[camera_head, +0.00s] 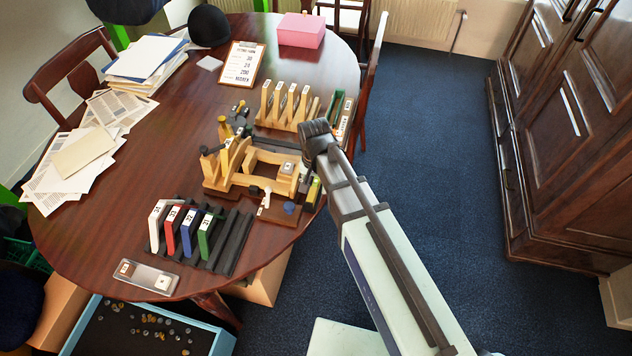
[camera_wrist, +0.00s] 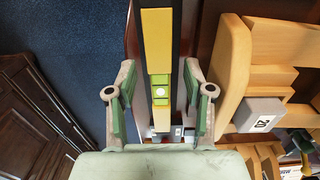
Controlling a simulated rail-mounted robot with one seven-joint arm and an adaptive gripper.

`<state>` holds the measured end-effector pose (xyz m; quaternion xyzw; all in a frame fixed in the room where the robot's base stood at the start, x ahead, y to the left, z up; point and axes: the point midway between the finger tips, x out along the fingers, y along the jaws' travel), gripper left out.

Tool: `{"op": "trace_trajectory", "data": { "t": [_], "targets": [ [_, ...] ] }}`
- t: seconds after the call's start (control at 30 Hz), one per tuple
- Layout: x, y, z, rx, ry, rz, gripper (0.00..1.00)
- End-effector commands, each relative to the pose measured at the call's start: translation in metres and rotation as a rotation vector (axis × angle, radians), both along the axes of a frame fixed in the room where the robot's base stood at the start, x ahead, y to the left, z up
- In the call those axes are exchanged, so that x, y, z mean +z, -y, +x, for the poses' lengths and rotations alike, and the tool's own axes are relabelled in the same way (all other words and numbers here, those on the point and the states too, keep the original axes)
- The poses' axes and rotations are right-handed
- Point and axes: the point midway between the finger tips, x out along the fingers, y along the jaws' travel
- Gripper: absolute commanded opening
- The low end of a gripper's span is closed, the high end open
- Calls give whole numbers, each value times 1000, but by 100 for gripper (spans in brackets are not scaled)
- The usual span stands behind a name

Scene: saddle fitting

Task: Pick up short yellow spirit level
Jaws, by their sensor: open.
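The short yellow spirit level (camera_wrist: 156,45) lies lengthwise in the wrist view, yellow with a green middle section holding a round pale vial (camera_wrist: 160,92). It sits over a dark strip. In the head view a small yellow piece (camera_head: 313,192) at the table's right edge looks like the same level, partly beside my arm. My gripper (camera_wrist: 157,90) is open, with one green-padded finger on each side of the level. Gaps show between both fingers and the level. Whether the fingertips reach down to its height I cannot tell. The gripper is not clearly visible in the head view.
A wooden fixture (camera_head: 240,182) stands close beside the level, also in the wrist view (camera_wrist: 232,70), with a grey block (camera_wrist: 262,114) on it. A rack of coloured blocks (camera_head: 235,240) and a wooden rack (camera_head: 264,118) stand nearby. Floor (camera_head: 430,150) lies beyond the table edge.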

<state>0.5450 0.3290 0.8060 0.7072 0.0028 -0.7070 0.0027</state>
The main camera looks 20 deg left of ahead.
Motion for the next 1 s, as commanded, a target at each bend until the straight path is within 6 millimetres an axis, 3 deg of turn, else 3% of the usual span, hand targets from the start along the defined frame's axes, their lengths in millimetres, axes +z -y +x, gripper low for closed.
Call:
{"op": "trace_trajectory", "data": {
  "t": [0.37,0.4,0.53,0.57,1.0],
  "targets": [
    [-10,0,0,0,0,0,52],
    [-10,0,0,0,0,0,49],
    [-10,0,0,0,0,0,2],
    [-10,0,0,0,0,0,0],
    [-8,0,0,0,0,0,0]
  ]
}}
